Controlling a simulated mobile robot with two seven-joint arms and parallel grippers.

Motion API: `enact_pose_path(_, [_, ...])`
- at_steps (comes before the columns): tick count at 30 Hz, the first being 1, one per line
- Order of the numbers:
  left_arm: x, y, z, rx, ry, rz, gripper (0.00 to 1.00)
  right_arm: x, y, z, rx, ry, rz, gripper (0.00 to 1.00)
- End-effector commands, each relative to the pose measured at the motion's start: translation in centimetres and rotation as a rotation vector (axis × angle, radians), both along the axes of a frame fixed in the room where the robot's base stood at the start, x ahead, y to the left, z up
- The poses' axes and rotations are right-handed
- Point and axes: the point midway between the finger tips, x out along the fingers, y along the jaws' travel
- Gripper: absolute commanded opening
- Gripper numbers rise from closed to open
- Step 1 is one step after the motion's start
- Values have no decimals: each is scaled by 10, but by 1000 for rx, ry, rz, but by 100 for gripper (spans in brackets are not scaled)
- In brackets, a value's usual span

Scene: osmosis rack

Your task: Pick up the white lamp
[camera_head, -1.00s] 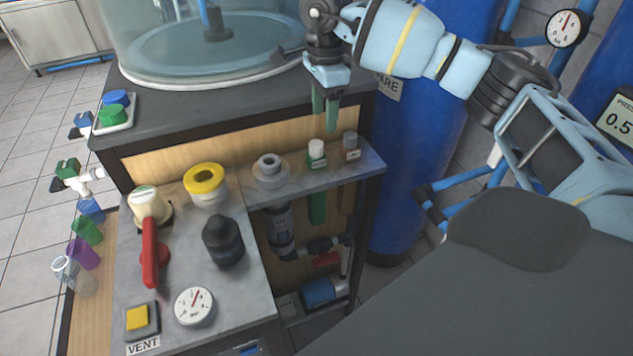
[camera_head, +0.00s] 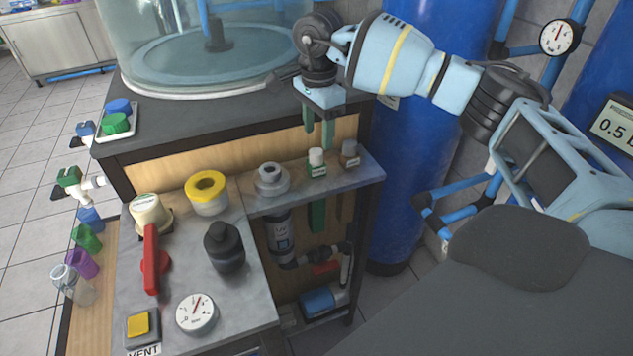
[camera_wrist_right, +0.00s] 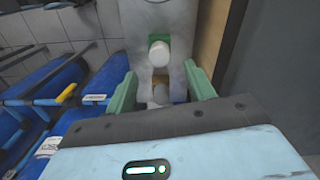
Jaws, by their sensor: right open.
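A small white-capped cylinder on a green labelled base (camera_head: 316,158), which looks like the white lamp, stands upright on the narrow grey shelf (camera_head: 290,204). It also shows in the right wrist view (camera_wrist_right: 160,53), beyond the space between the fingers. My right gripper (camera_head: 318,139) points down just above and behind it, with its green fingers apart. The fingers also show in the right wrist view (camera_wrist_right: 160,90), with nothing gripped between them. My left gripper is out of view.
A grey-capped brown piece (camera_head: 349,153) stands close to the right of the white one. A grey ringed fitting (camera_head: 271,180) stands to the left. A black knob (camera_head: 224,246), yellow ring (camera_head: 206,190) and red lever (camera_head: 152,260) stand on the left counter.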

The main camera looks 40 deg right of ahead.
Motion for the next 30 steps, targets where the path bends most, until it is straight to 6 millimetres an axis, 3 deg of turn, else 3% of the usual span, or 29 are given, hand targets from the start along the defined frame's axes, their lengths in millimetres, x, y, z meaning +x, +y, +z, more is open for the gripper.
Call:
enact_pose_path(9, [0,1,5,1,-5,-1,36,0,4,-39,-1,1,0,54])
enact_pose_path(17, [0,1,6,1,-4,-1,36,0,4,-43,-1,0,0,54])
enact_pose_path(27, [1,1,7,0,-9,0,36,0,4,-42,0,0,0,15])
enact_pose_path(30, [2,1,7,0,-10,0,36,0,4,-42,0,0,0,15])
